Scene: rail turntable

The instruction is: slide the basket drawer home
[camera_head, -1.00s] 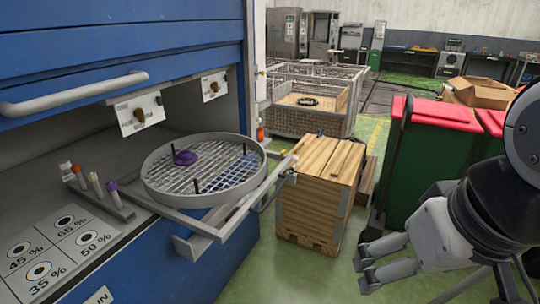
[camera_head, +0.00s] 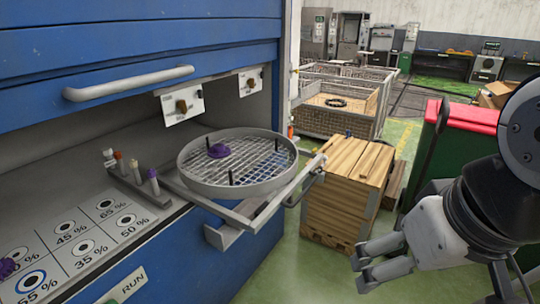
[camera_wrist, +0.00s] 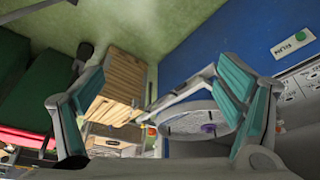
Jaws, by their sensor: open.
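The basket drawer is a round grey mesh basket (camera_head: 238,187) on a pulled-out frame (camera_head: 270,208), jutting from the blue machine (camera_head: 150,45). A purple piece (camera_head: 218,151) and short dark pegs stand in the basket. The frame's bar end with a dark handle (camera_head: 313,180) points toward the wooden crate. My gripper (camera_head: 365,264) is open and empty at the lower right, well apart from the drawer. In the wrist view, the open fingers of my gripper (camera_wrist: 163,105) frame the basket (camera_wrist: 198,132) and crate at a distance.
A wooden crate (camera_head: 345,190) stands just right of the drawer. A green bin with a red lid (camera_head: 452,150) is behind my arm. A wire cage (camera_head: 340,105) stands farther back. Vials (camera_head: 130,172) and a percentage panel (camera_head: 75,245) lie on the machine's ledge. Green floor is clear in front.

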